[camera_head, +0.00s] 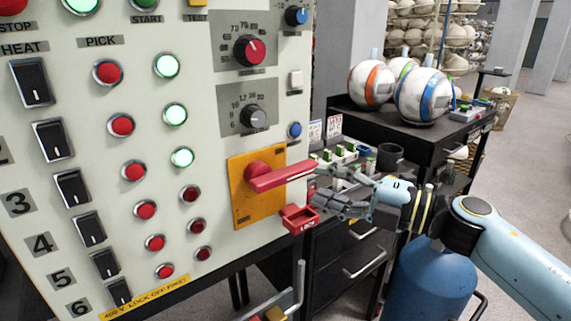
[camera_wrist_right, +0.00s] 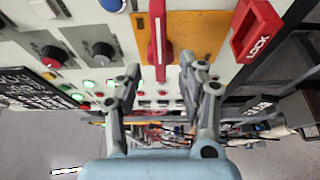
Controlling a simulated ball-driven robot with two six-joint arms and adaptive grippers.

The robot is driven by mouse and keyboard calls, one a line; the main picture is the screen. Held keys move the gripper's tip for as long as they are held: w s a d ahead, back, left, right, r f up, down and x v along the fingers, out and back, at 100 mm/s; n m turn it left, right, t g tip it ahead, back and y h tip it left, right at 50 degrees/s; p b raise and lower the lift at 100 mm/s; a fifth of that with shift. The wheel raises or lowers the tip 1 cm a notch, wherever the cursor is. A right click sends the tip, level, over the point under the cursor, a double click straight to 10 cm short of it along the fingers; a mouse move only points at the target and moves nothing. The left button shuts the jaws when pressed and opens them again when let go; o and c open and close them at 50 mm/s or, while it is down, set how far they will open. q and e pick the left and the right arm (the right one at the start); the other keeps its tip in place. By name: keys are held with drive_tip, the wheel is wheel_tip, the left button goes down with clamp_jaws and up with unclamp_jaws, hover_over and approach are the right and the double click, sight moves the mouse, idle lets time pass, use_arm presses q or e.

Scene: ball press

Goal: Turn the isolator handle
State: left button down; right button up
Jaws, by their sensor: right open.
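The red isolator handle (camera_head: 278,177) sits on an orange-yellow plate (camera_head: 243,208) on the control panel. Its grip sticks out to the right, roughly level. My right gripper (camera_head: 322,192) comes in from the right. Its fingers are open, close to the free end of the handle. In the right wrist view the handle (camera_wrist_right: 157,38) lies ahead, roughly in line with the gap of the open gripper (camera_wrist_right: 160,78). The fingers do not appear closed on it. A red LOCK piece (camera_head: 300,218) is just below the handle. My left gripper is out of view.
The panel (camera_head: 215,150) carries knobs, lit buttons and black switches. A black cabinet (camera_head: 345,250) stands right of it, with balls (camera_head: 423,96), a dark mug (camera_head: 390,156) and small parts on top. A blue cylinder (camera_head: 432,282) shows below my right arm.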

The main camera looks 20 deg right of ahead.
sight(297, 175)
drive_tip(key=p+x, duration=0.1)
drive_tip(key=x, duration=0.7)
drive_tip(key=c, duration=0.8)
drive_tip(key=shift+r, duration=0.1)
clamp_jaws()
